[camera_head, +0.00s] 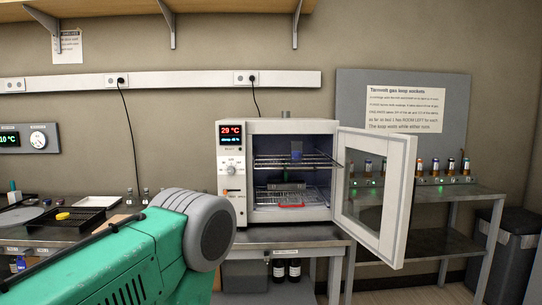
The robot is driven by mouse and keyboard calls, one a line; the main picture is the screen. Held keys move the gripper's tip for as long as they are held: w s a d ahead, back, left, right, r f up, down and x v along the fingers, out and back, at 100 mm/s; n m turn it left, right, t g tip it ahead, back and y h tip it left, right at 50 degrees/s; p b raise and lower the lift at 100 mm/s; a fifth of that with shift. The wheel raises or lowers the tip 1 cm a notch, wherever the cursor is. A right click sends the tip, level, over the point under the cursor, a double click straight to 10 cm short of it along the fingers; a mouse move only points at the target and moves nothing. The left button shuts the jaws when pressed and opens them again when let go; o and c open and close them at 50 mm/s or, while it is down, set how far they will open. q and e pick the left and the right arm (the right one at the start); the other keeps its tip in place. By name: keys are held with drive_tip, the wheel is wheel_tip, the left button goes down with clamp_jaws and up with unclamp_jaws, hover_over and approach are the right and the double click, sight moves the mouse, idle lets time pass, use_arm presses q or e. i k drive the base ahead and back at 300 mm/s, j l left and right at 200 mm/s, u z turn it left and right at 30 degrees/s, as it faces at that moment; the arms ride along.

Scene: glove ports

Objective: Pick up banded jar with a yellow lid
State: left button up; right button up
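I cannot make out a banded jar with a yellow lid for certain. A small round yellow object (63,215) shows at the black tray on the left bench; it is too small to tell whether it is a lid on a jar. My green arm with its grey joint fills the lower left and hides part of that bench. Neither of my grippers is in view.
An oven (228,209) stands on a table, its glass door (397,200) swung open to the right. A black tray (92,222) lies on the left bench. Small vials line the right table (462,190); a dark bin (515,250) stands beyond.

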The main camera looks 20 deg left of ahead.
sight(296, 147)
drive_tip(key=i+l+u, duration=0.1)
drive_tip(key=u, duration=0.25)
drive_tip(key=i+l+u, duration=0.2)
drive_tip(key=u, duration=0.15)
drive_tip(key=i+l+u, duration=0.35)
drive_tip(key=k+j, duration=0.05)
drive_tip(key=j, duration=0.05)
